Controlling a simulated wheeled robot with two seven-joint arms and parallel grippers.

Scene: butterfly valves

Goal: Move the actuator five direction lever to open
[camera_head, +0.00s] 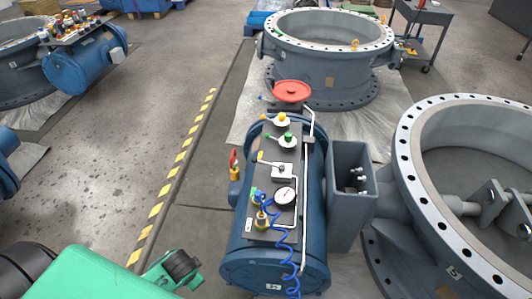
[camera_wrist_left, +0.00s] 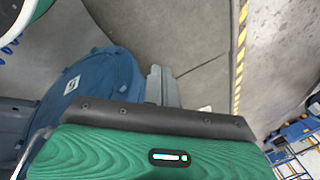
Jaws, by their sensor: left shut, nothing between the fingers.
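In the wrist view my left gripper (camera_wrist_left: 162,87) is shut and empty, beside the actuator's blue round end (camera_wrist_left: 110,75). My right gripper is not in view.
A pressure gauge (camera_head: 285,195), coiled blue hose (camera_head: 282,236), white pipe (camera_head: 306,180) and red handwheel (camera_head: 291,91) crowd the panel. A red lever (camera_head: 234,160) stands at its left side. A large grey valve body (camera_head: 405,180) is on the right. Floor left of the actuator is clear.

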